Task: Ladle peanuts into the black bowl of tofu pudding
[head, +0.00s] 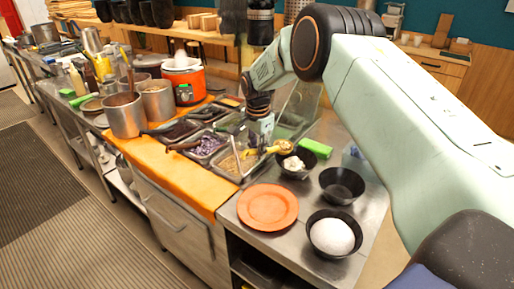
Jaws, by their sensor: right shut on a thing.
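My right gripper (262,135) points down over the topping trays and is shut on a ladle (273,150). The yellowish ladle head hangs at the back edge of a small black bowl (297,172) with white lumps in it; its contents are too small to make out. A tray of tan bits that look like peanuts (236,163) lies just left of the ladle. A black bowl with a smooth white mound (332,236) stands at the front right. Which white filling is tofu pudding I cannot tell for sure. My left gripper is out of view.
An empty-looking black bowl (342,186) stands between the other two. An orange plate (268,206) lies at the front. A tray of purple beans (207,147), metal pots (124,116) and an orange cooker (184,82) stand to the left. A green block (316,148) lies behind the bowls.

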